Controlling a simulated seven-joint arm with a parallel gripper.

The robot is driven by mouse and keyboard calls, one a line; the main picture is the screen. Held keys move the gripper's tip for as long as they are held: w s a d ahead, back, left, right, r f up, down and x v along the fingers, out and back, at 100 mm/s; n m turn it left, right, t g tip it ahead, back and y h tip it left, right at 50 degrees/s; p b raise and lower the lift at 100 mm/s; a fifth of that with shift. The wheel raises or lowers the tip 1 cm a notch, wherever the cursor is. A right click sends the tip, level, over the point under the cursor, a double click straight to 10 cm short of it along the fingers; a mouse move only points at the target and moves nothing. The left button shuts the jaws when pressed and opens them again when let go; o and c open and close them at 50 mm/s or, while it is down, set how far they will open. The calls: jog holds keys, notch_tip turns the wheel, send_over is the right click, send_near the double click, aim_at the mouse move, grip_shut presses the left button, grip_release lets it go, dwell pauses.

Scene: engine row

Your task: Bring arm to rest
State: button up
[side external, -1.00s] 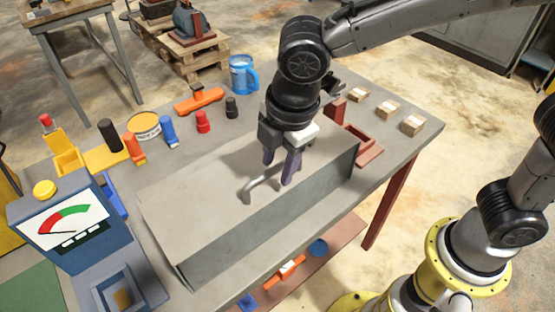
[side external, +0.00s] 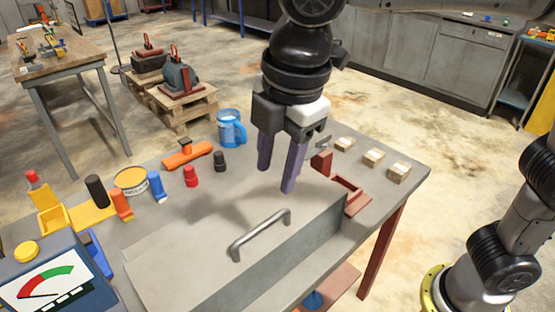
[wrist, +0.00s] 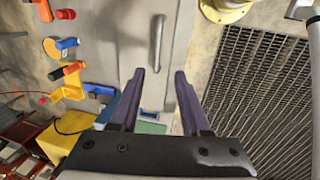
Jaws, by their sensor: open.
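My gripper (side external: 277,180) is open and empty, with its two purple fingers pointing down above the bench in the side external view. It is above and apart from the metal handle (side external: 260,235) on the grey box (side external: 190,262). In the wrist view my gripper (wrist: 160,85) shows its two fingers spread apart with nothing between them. The handle (wrist: 157,42) lies beyond the fingertips there, on the grey box surface.
A blue mug (side external: 230,128), an orange tool (side external: 187,155) and several small coloured parts stand along the bench's back. Wooden blocks (side external: 373,159) and a red-brown tray (side external: 352,195) are at right. A gauge box (side external: 50,285) stands front left. Air above the bench is clear.

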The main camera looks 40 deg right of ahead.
jog(key=shift+r, duration=0.25)
jog(key=s+d+r+m+t, duration=0.1)
jog(key=d+m, duration=0.2)
jog(key=d, duration=0.5)
jog(key=s+d+r+m, duration=0.2)
jog(key=d+m, duration=0.1)
jog(key=d, duration=0.5)
jog(key=s+d+f+m+t, duration=0.2)
jog(key=s+d+f+m, duration=0.5)
jog(key=f+m, duration=0.5)
jog(key=shift+s+d, duration=0.4)
jog(key=shift+s, duration=0.85)
jog(key=shift+o, duration=0.2)
